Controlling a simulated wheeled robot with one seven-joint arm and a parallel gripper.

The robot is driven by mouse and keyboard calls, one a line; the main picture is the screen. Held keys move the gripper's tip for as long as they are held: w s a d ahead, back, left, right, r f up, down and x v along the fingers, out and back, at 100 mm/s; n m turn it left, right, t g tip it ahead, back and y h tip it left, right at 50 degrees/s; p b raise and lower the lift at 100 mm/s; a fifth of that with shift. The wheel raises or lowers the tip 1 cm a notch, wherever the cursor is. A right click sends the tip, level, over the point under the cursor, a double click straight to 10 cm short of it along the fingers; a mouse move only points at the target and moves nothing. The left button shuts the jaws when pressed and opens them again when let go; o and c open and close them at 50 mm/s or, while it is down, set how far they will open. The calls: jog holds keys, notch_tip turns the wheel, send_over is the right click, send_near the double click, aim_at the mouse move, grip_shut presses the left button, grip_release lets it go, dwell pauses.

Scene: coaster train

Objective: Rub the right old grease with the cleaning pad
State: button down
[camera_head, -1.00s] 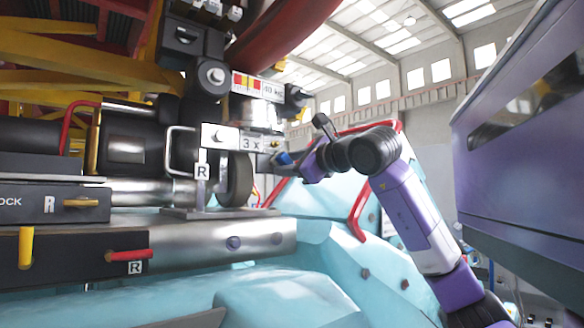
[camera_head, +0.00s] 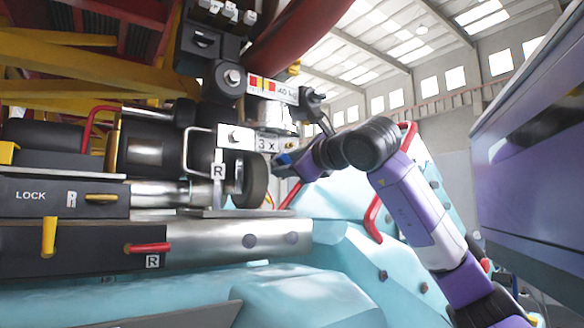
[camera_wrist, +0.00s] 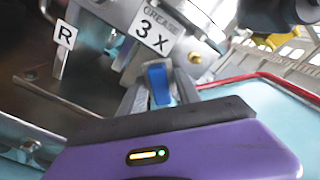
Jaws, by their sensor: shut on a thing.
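My gripper (camera_head: 287,160) is shut on a small blue block that looks like the cleaning pad (camera_wrist: 158,82). In the wrist view the pad shows between the two grey fingers, just below a white "GREASE 3 X" label (camera_wrist: 154,29). In the head view, the pad (camera_head: 284,159) is at the gripper's tip, close to the right of the wheel and below the label (camera_head: 267,144). I cannot tell whether it touches the machine. I cannot make out the old grease in either view.
A dark wheel (camera_head: 252,182) and a metal handle (camera_head: 189,150) stand left of my gripper. A red rail (camera_wrist: 270,80) runs along the pale blue body (camera_head: 345,205) on the right. A purple-grey panel (camera_head: 535,160) stands far right. Open space lies between arm and panel.

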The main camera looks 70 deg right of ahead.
jog(key=shift+w+a+r+n, duration=0.2)
jog(key=shift+w+a+n, duration=0.15)
jog(key=shift+a, duration=0.4)
jog(key=shift+s+a+b, duration=0.4)
jog(key=shift+s+d+b+v, duration=0.15)
jog(key=shift+b+v, duration=0.3)
jog(key=shift+v, duration=0.75)
jog(key=shift+s+d+b+v, duration=0.15)
jog(key=shift+b+v, duration=0.25)
jog(key=shift+v, duration=0.8)
jog(key=shift+b+v, duration=0.5)
jog(key=shift+v, duration=0.9)
